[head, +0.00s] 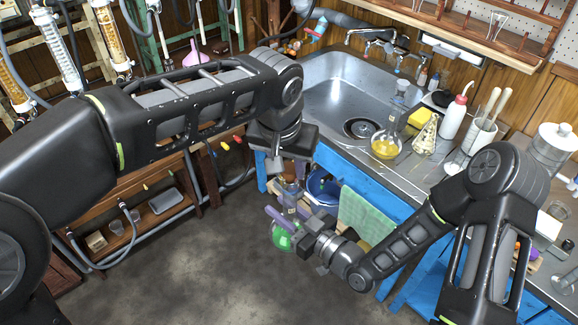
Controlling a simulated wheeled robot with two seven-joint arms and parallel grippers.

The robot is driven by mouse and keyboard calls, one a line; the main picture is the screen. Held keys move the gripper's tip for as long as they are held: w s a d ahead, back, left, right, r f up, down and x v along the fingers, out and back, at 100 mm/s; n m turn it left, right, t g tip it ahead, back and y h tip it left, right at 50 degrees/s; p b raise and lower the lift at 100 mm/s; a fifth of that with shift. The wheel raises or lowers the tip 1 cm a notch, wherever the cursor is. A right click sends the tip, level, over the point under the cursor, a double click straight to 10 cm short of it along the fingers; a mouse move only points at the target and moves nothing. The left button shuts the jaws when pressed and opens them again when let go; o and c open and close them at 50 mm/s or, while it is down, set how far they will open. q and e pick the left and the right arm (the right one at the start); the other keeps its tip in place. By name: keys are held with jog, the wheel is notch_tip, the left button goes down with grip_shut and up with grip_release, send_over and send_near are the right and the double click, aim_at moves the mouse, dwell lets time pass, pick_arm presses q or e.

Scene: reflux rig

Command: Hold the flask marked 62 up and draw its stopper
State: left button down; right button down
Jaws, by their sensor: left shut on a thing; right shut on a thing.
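A flask with green liquid (282,238) is in the air over the floor, in front of the blue sink cabinet. My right gripper (300,225) is shut at its upper part, coming in from the right. A purple piece shows beside the fingers. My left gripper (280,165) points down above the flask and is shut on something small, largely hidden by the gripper. A clear glass part (290,190) shows between the two grippers. I cannot tell whether the stopper is seated or apart from the neck. No number is readable on the flask.
Behind are the steel sink (345,92) and the counter with a round yellow flask (386,146), a conical flask (426,136) and a white wash bottle (453,118). A blue bucket (322,187) and green towel (362,215) are close behind the grippers. The floor is clear.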

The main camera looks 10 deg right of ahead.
aim_at(287, 174)
pick_arm(q)
jog(key=shift+r, duration=1.7)
jog(key=shift+s, duration=0.1)
jog(key=shift+s+a+f+b, duration=0.1)
jog(key=shift+s+a+b, duration=0.15)
jog(key=shift+s+b, duration=0.25)
pick_arm(e)
jog(key=shift+f, duration=0.4)
pick_arm(q)
jog(key=shift+s+a, duration=0.25)
jog(key=shift+s, duration=0.25)
pick_arm(e)
jog(key=shift+f, duration=0.2)
